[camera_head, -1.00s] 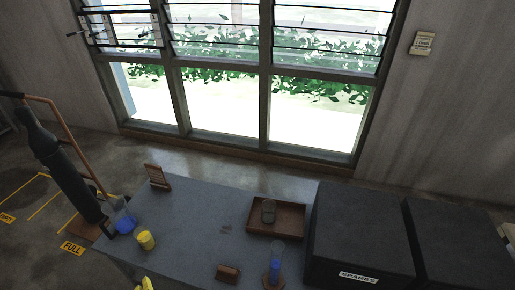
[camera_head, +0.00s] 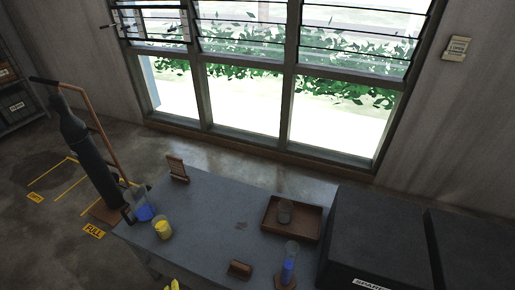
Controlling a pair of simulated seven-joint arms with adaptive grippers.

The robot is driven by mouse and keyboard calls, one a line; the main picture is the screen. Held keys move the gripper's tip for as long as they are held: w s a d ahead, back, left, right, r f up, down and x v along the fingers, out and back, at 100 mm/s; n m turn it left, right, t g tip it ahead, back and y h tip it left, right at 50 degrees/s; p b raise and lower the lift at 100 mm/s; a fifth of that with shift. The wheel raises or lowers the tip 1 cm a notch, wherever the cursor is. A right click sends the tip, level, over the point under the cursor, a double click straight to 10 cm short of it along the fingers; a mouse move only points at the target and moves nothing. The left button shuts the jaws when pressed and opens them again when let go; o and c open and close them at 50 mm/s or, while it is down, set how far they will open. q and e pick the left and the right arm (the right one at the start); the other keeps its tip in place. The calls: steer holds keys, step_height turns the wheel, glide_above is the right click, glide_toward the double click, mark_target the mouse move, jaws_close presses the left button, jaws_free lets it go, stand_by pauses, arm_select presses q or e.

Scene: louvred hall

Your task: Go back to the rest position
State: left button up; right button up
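Neither of my grippers shows in the head view, so I cannot see how they stand. The grey table (camera_head: 205,220) is below the window. On it are a flask of blue liquid (camera_head: 146,212), a beaker with yellow contents (camera_head: 163,229) and a small brown wooden rack (camera_head: 178,169). A brown tray (camera_head: 271,221) holds a greyish jar (camera_head: 285,211). A tall glass cylinder with blue liquid (camera_head: 288,270) stands near the front edge, with a small brown block (camera_head: 240,269) left of it.
Large black cases (camera_head: 375,235) stand at the right. A dark gas cylinder (camera_head: 88,150) on a trolley stands left of the table. A yellow thing (camera_head: 172,285) is cut off at the bottom edge. The middle of the table is clear.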

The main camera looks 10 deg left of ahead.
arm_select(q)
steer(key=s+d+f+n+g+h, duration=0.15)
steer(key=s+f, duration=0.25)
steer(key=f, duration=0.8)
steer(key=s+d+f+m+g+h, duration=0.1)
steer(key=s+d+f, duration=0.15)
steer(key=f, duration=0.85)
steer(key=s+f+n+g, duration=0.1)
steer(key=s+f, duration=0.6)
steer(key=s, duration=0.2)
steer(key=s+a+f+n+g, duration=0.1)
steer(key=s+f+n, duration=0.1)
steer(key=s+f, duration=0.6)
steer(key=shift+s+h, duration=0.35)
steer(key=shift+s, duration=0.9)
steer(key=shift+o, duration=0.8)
